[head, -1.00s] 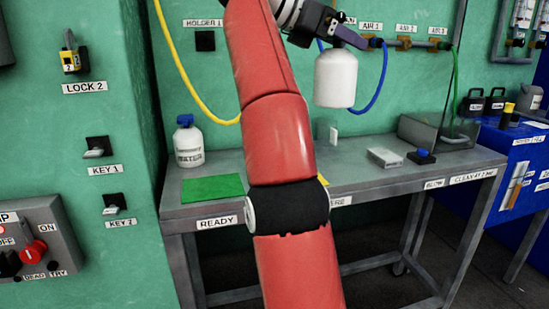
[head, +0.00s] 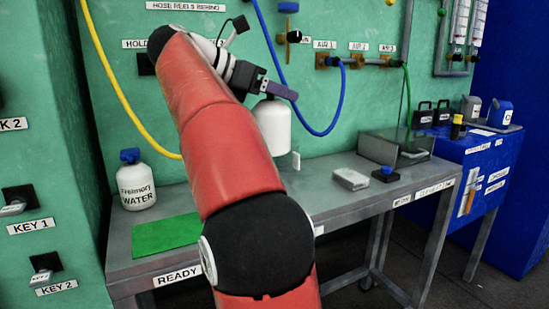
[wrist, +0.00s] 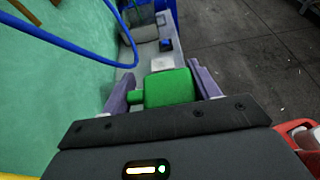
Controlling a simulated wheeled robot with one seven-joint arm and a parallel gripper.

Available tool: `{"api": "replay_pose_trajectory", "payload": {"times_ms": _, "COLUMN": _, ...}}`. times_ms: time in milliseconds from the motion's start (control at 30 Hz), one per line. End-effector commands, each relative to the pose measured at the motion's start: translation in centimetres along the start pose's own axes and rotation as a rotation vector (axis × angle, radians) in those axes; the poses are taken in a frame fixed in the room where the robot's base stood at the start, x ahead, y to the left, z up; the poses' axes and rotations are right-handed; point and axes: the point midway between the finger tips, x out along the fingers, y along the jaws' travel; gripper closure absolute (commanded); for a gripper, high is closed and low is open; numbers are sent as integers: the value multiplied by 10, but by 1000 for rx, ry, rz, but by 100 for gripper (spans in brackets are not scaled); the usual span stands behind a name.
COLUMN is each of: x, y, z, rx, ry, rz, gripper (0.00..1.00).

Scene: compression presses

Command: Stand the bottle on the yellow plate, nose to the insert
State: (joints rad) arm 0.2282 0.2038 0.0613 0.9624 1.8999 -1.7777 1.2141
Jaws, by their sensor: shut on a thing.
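The white bottle (head: 272,130) hangs upright in my gripper (head: 279,93), over the middle of the grey bench. In the wrist view its green top (wrist: 168,87) sits between the two purple fingers of my gripper (wrist: 163,90), with a short green nose pointing left. My gripper is shut on the bottle near its top. The yellow plate is hidden behind my red arm in the head view. A small pale upright piece (head: 296,161) stands just right of the bottle's base; I cannot tell whether it is the insert.
A green plate (head: 167,229) and an emergency water bottle (head: 135,182) are at the bench's left. A pale block (head: 350,179), a blue-topped piece (head: 385,175) and a grey open box (head: 397,146) are at the right. A blue hose (head: 320,135) loops behind the bottle.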

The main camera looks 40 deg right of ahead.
Motion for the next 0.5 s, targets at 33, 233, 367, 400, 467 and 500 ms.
{"api": "replay_pose_trajectory", "payload": {"times_ms": 33, "x": 4, "y": -1, "z": -9, "rx": -3, "ry": -2, "rz": -2, "gripper": 97}}
{"api": "replay_pose_trajectory", "payload": {"times_ms": 233, "x": 24, "y": -1, "z": -56, "rx": -3, "ry": -1, "rz": -1, "gripper": 97}}
{"api": "replay_pose_trajectory", "payload": {"times_ms": 367, "x": 33, "y": -1, "z": -79, "rx": -1, "ry": -2, "rz": -1, "gripper": 97}}
{"api": "replay_pose_trajectory", "payload": {"times_ms": 400, "x": 35, "y": -1, "z": -84, "rx": -1, "ry": -2, "rz": 0, "gripper": 97}}
{"api": "replay_pose_trajectory", "payload": {"times_ms": 467, "x": 37, "y": 0, "z": -89, "rx": 0, "ry": -2, "rz": 0, "gripper": 97}}
{"api": "replay_pose_trajectory", "payload": {"times_ms": 500, "x": 38, "y": 0, "z": -92, "rx": 1, "ry": -2, "rz": 0, "gripper": 97}}
